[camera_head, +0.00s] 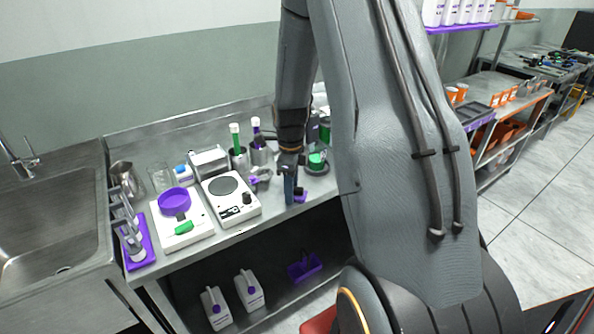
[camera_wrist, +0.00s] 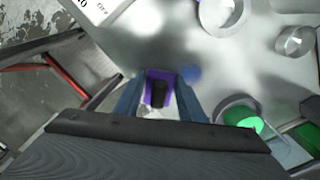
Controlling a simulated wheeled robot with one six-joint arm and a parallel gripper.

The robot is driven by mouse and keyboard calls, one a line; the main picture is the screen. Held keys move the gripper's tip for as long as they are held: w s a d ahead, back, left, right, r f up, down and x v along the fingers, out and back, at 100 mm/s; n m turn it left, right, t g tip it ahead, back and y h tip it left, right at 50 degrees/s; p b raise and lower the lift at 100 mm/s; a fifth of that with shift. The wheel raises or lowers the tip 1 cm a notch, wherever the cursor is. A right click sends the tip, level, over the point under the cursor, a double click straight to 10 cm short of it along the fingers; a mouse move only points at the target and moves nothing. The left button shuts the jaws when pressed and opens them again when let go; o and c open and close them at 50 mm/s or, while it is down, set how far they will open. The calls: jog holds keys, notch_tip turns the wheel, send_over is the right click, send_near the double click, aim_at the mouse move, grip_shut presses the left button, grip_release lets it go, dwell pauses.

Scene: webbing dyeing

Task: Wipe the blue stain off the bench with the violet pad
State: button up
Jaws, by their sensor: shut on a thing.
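The violet pad (camera_wrist: 152,75) with its black grip block (camera_wrist: 159,94) sits between the two fingers of my gripper (camera_wrist: 158,90), which is shut on it. In the head view my gripper (camera_head: 290,194) points down at the front part of the bench (camera_head: 262,223), and a bit of the violet pad (camera_head: 301,196) shows just right of it. The pad is at or close to the bench top; contact is unclear. The blue stain (camera_wrist: 192,74) is a blurred patch on the metal just right of the pad in the wrist view. I cannot make it out in the head view.
A white scale (camera_head: 230,198) stands left of my gripper. Behind are metal cups with green and violet-capped tools (camera_head: 238,152). A green-filled container (camera_wrist: 243,119) is close on the right in the wrist view. The bench's front edge is near.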

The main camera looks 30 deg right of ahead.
jog(key=shift+s, duration=0.5)
notch_tip(320, 180, up, 3)
jog(key=shift+w+f+p, duration=0.1)
jog(key=shift+p, duration=0.6)
jog(key=shift+r, duration=0.4)
jog(key=shift+r+p, duration=1.8)
jog(key=shift+r, duration=0.6)
jog(key=shift+f, duration=0.1)
